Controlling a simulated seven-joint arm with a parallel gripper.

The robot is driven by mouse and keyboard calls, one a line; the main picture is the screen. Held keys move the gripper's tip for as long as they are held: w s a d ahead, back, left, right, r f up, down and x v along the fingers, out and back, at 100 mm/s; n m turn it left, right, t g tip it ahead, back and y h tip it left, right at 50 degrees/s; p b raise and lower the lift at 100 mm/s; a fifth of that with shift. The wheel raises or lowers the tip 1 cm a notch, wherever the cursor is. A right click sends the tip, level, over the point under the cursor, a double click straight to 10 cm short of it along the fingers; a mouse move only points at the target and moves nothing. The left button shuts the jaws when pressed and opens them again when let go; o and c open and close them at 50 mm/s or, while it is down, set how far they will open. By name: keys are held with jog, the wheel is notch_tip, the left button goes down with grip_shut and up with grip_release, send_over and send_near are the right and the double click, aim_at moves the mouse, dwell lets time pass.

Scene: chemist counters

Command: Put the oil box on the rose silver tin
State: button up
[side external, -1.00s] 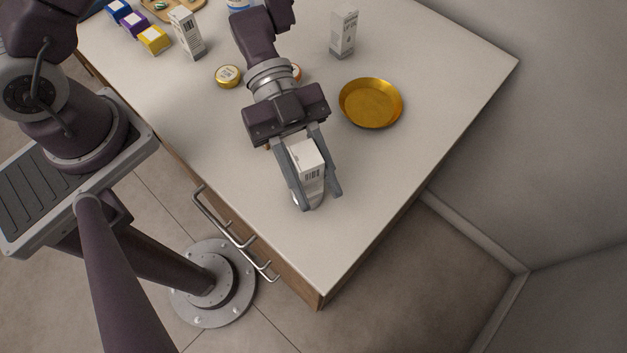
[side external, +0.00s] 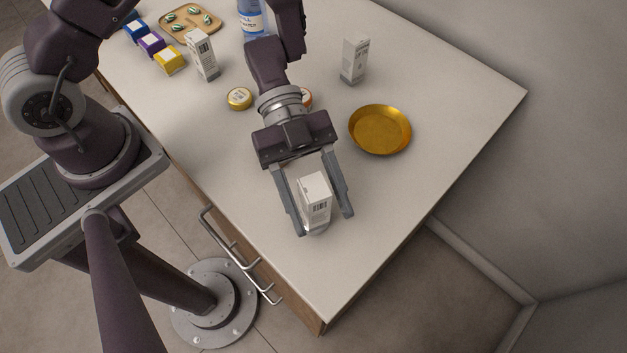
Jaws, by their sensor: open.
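A white box with a barcode and dark print (side external: 315,198), which I take to be the oil box, stands near the counter's front corner. A rounded silvery rim (side external: 318,231) shows under its lower end. This looks like the rose silver tin, mostly hidden by the box, and the box appears to rest on it. My gripper (side external: 324,223) is open around the box, with one finger on each side. A gap shows at the right finger; contact at the left finger is hard to tell. The label is too small to read.
A gold dish (side external: 380,129) lies to the right. Two other white boxes stand further back, left (side external: 202,56) and right (side external: 354,58). A yellow-lidded tin (side external: 239,98) and an orange-edged tin (side external: 307,98) are near my wrist. The counter's right front is clear.

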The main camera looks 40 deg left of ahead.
jog(key=v, duration=1.1)
jog(key=w+a+r+n+t+y, duration=0.35)
jog(key=w+t, duration=0.25)
jog(key=w, duration=0.2)
jog(key=w+a+r+n+t+y, duration=0.2)
jog(key=w+r+n+t, duration=0.15)
jog(key=w+t, duration=0.4)
jog(key=a+r+n+t+y, duration=0.2)
jog(key=a+r+n+y, duration=0.25)
jog(key=a+r, duration=0.2)
jog(key=s+a+r+n+g+y, duration=0.2)
jog(key=s+a+r+n+y, duration=0.25)
jog(key=s+a+n, duration=0.45)
jog(key=s+d+f+n+g+h, duration=0.1)
jog(key=s+d, duration=0.2)
jog(key=s, duration=0.4)
jog(key=s+d+f+n+g+h, duration=0.1)
jog(key=s+d, duration=0.2)
jog(key=s, duration=0.4)
jog(key=shift+d, duration=0.15)
